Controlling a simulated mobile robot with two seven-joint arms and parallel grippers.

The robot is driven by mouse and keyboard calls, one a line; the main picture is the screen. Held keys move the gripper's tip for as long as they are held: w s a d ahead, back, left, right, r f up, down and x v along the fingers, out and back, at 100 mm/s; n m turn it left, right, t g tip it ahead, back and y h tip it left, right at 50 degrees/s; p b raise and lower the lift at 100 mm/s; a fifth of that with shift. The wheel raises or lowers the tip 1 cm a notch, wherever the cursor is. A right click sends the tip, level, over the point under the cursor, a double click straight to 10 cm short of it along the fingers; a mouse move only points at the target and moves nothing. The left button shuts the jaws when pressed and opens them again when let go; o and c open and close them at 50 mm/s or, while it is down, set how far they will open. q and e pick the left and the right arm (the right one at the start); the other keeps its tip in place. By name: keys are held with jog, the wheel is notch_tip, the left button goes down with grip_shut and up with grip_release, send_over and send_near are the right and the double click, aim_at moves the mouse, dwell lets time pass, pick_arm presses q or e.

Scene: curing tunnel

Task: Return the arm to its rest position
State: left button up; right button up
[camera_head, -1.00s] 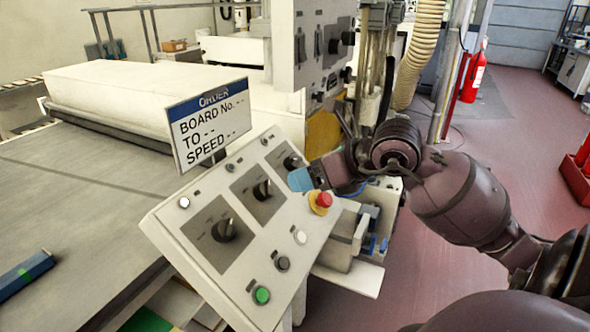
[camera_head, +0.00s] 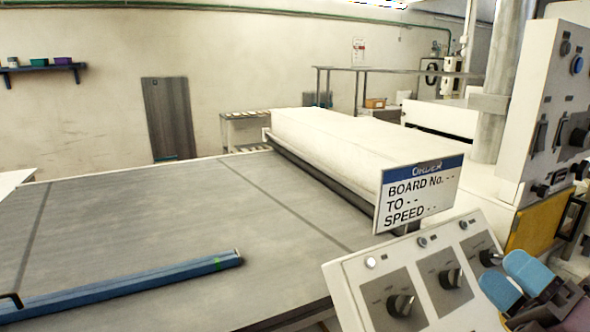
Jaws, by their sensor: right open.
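My right gripper (camera_head: 517,283) shows at the lower right. Its two blue fingertips are apart and nothing is between them. In the picture it overlaps the right part of the sloped control panel (camera_head: 372,293); I cannot tell whether it touches the panel. The panel carries dark rotary knobs, one of them the left knob (camera_head: 401,305), and small round lamps. Most of my right arm is outside the picture. My left gripper is not in view.
An order sign (camera_head: 418,193) stands behind the panel. A wide grey conveyor (camera_head: 190,228) fills the left and middle, with a blue bar (camera_head: 130,285) lying on it. A white tunnel housing (camera_head: 340,150) is behind. A tall switch box (camera_head: 550,110) rises at the right.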

jog(key=s+d+f+m+g+h, duration=0.2)
jog(key=d+f+m+h, duration=0.2)
jog(key=f+m+h, duration=0.7)
jog(key=s+d+f+m+g+h, duration=0.15)
jog(key=d+f+m+h, duration=0.5)
jog(key=m, duration=0.75)
jog(key=s+a+f+m+g+y, duration=0.3)
jog(key=s+a+f+g+y, duration=0.2)
jog(key=s+a+f+g, duration=0.9)
jog(key=w+d+f+t, duration=0.1)
jog(key=w+f+t, duration=0.7)
jog(key=f+t, duration=0.1)
jog(key=shift+f+n+y, duration=0.3)
jog(key=shift+f+y, duration=0.05)
jog(key=shift+f, duration=0.55)
jog(key=shift+t, duration=0.25)
